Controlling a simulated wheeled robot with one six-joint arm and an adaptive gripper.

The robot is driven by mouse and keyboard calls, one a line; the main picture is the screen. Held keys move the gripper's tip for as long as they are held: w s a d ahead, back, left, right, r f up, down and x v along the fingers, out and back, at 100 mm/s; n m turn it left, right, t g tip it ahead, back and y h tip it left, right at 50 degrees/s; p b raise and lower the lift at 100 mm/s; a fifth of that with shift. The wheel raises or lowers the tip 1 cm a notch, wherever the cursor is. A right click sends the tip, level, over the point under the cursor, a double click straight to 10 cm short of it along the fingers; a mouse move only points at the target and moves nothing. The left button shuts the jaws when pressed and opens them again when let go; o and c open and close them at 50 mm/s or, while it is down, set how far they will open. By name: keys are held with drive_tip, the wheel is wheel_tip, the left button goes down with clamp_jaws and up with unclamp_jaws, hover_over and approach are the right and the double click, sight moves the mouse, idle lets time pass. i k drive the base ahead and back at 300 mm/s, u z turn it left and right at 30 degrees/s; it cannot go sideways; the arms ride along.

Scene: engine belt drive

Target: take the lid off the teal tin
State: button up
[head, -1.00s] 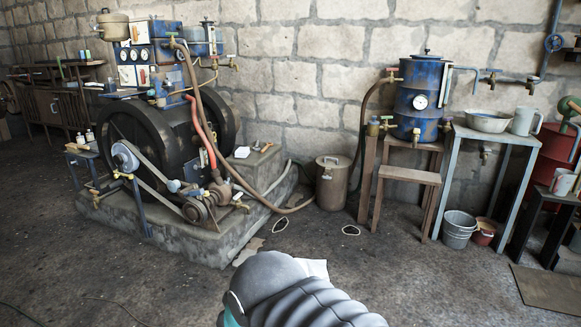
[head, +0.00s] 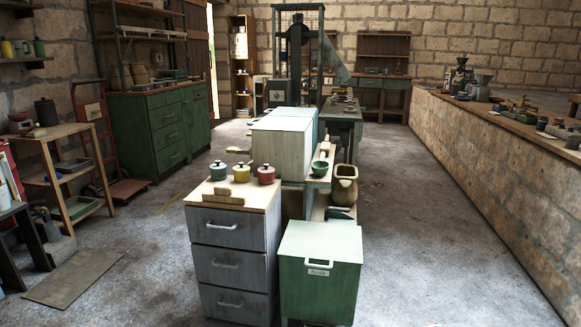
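Three small lidded tins stand in a row on the wooden top of a grey drawer cabinet, in the middle of the head view. The left one is the teal tin (head: 218,171), dark teal-green, with its lid and a small knob on top. The yellow tin (head: 241,173) stands in the middle and the red tin (head: 266,174) on the right, both with their lids on. My gripper is not in view.
The grey drawer cabinet (head: 231,255) has a wooden block (head: 222,196) on its top near the front edge. A green chest (head: 318,285) stands right of it. A stone-sided counter (head: 480,160) runs along the right. Open floor lies between, and a flat board (head: 73,277) lies at left.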

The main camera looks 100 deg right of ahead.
sight(218, 166)
drive_tip(key=z, duration=2.95)
drive_tip(key=i, duration=1.65)
